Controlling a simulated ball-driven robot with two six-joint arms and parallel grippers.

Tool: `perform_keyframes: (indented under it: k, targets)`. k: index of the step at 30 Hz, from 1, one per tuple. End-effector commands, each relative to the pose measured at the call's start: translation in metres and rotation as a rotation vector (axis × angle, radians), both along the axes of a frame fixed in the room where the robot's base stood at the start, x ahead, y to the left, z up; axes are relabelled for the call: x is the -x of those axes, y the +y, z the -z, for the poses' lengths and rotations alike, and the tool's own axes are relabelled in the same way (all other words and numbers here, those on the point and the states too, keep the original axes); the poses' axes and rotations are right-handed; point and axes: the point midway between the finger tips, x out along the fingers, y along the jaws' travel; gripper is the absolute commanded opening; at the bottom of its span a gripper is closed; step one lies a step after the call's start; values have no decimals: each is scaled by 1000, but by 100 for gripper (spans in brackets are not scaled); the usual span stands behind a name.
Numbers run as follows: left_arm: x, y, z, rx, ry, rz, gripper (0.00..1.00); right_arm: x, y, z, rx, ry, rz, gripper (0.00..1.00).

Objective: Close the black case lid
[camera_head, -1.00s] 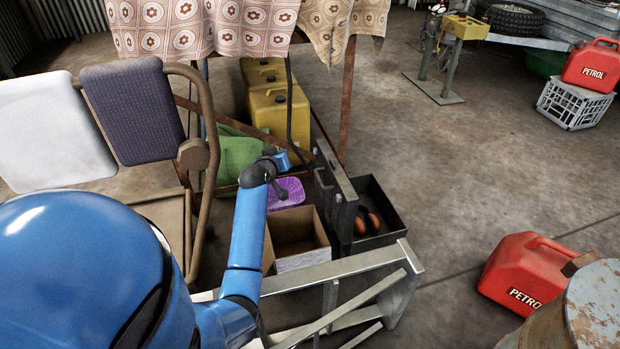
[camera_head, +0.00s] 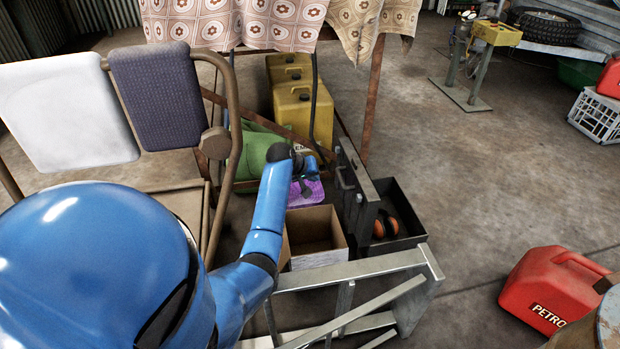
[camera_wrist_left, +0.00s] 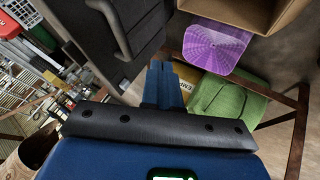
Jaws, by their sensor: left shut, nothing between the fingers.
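The black case stands open on the floor. Its lid (camera_head: 357,197) is upright at the left side of the black base (camera_head: 408,238). Orange and black earmuffs (camera_head: 385,225) lie in the base. My left gripper (camera_head: 314,172) is shut and empty, just left of the lid on its outer face. In the left wrist view the shut fingertips (camera_wrist_left: 161,72) point at the dark lid (camera_wrist_left: 85,22) beside its handle (camera_wrist_left: 118,28). I cannot tell whether they touch it. My right gripper is not in view.
An open cardboard box (camera_head: 317,232) and a purple basket (camera_head: 305,192) sit left of the lid. A grey metal frame (camera_head: 385,262) lies in front of the case. Yellow cans (camera_head: 300,110) and a green can (camera_head: 255,150) stand behind.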

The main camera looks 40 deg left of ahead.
Motion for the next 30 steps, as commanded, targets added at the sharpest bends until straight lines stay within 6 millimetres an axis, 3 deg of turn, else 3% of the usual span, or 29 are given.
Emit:
perform_keyframes:
  k: [1,9,18,30]
  targets:
    - [-7,0,14,0,1,2,0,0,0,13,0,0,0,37]
    - [-36,-2,47,0,-1,1,0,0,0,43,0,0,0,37]
    - [-60,-24,36,-1,-1,2,0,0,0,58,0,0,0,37]
    - [-63,-27,32,0,-1,0,0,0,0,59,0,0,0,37]
